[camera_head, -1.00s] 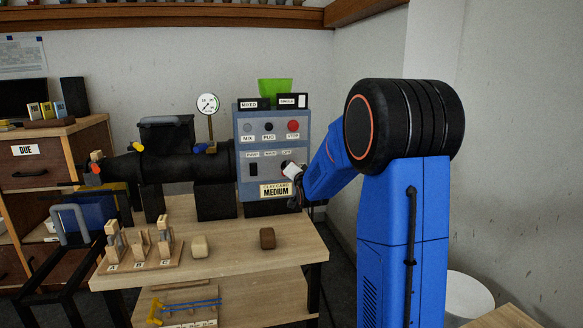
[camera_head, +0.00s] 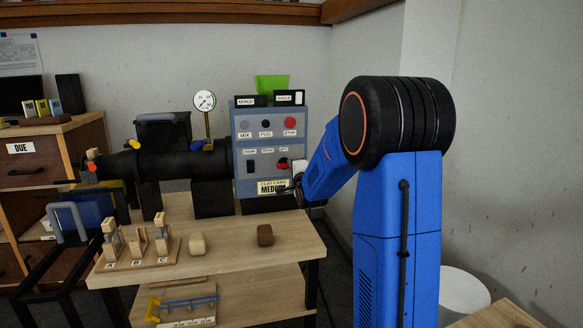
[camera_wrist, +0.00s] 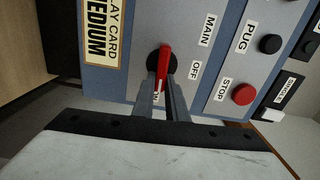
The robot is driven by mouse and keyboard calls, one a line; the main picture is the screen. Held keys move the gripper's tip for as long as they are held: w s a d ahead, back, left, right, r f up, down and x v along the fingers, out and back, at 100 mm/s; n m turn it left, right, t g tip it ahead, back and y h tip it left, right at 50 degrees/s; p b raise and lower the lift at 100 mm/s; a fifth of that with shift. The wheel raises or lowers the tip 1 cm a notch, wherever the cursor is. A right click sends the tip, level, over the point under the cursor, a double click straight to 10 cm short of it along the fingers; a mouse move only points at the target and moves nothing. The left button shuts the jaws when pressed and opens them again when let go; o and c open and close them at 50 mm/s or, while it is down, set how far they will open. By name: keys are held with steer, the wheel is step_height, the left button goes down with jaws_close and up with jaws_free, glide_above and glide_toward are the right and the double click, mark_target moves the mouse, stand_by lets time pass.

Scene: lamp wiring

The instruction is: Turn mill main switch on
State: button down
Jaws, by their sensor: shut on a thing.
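The mill main switch (camera_wrist: 165,56) is a red lever on a round black base, below the MAIN and OFF labels of the grey-blue control panel (camera_head: 245,178). In the wrist view the lever lies along the picture's height, its lower end by a partly hidden label that seems to read ON. My gripper (camera_wrist: 163,82) is shut on the lever, one finger on each side. In the head view the red switch (camera_head: 283,163) shows small at the panel's lower right, with my gripper (camera_head: 291,182) beside it; its fingers are hard to make out there.
A red STOP button (camera_wrist: 243,94) and black PUG button (camera_wrist: 270,44) stand close by on the panel. The clay card (camera_wrist: 100,30) reads MEDIUM. A wooden table (camera_head: 225,240) with blocks stands in front. A green container (camera_head: 272,86) sits behind the panel's top.

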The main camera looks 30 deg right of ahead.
steer(key=shift+f+m, duration=0.15)
steer(key=shift+m, duration=0.25)
steer(key=c, duration=1.8)
jaws_free()
steer(key=shift+o, duration=0.2)
steer(key=shift+s, duration=0.1)
steer(key=v, duration=1.7)
steer(key=shift+s, duration=0.15)
